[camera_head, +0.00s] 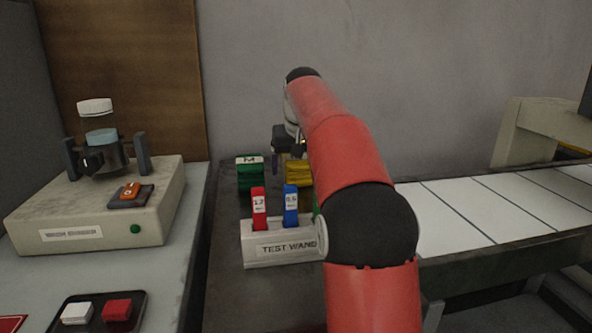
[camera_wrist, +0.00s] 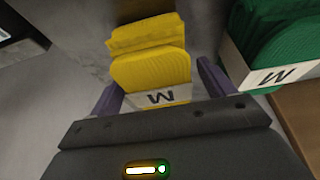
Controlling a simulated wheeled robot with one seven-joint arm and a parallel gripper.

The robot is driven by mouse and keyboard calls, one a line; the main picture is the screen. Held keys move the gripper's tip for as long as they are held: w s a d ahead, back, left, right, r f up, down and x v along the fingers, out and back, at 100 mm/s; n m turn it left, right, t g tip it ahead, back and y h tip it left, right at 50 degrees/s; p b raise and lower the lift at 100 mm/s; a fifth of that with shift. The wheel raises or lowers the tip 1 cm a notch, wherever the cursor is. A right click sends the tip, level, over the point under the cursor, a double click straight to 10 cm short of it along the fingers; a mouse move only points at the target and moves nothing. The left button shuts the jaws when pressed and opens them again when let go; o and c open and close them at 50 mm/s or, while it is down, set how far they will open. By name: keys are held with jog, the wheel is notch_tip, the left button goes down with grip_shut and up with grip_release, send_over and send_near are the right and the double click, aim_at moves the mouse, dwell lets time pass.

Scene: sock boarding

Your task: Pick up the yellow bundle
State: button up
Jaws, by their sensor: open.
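The yellow bundle (camera_wrist: 150,68) is a folded stack with a white band marked with a letter, in the middle of the wrist view. In the head view the yellow bundle (camera_head: 297,173) shows behind the test wand holder, partly hidden by my red arm. My gripper (camera_wrist: 158,82) is open, with one finger on each side of the yellow bundle in the wrist view. Whether the fingers touch it I cannot tell. In the head view my gripper (camera_head: 287,142) is over the yellow bundle, partly hidden by my arm.
A green bundle (camera_head: 250,172) with an "M" band stands close beside the yellow one; it also shows in the wrist view (camera_wrist: 268,45). The test wand holder (camera_head: 282,250), with red and blue wands, stands in front. A mixer (camera_head: 100,215) is at left, a white slatted conveyor (camera_head: 480,210) at right.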

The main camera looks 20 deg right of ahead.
jog(key=shift+f, duration=0.25)
dwell(0.3)
jog(key=c, duration=1.1)
